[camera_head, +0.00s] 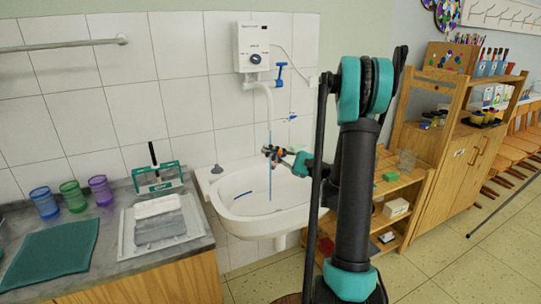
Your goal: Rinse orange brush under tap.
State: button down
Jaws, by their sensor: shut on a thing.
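The white tap (266,92) comes down from the white heater (252,48) on the tiled wall and has a blue lever (280,73). A thin blue stream of water (270,182) runs from the tap down into the white sink (247,226). My gripper (272,152) is over the sink at the stream, well below the spout. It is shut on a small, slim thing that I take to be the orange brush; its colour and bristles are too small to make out. My arm hides the right part of the sink.
Left of the sink, a grey counter holds a grey tray (128,235), a green rack (160,179), a teal cloth (48,255) and blue, green and purple cups. Wooden shelves (405,190) stand to the right.

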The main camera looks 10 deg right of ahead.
jog(key=w, duration=0.7)
jog(key=shift+w+a, duration=0.2)
jog(key=shift+w, duration=0.05)
dwell(0.5)
jog(key=shift+d, duration=0.3)
jog(key=shift+a, duration=0.3)
dwell(0.5)
jog(key=shift+d, duration=0.3)
jog(key=shift+a, duration=0.3)
dwell(0.5)
jog(key=s, duration=0.7)
jog(key=shift+d, duration=0.2)
dwell(0.5)
dwell(1.0)
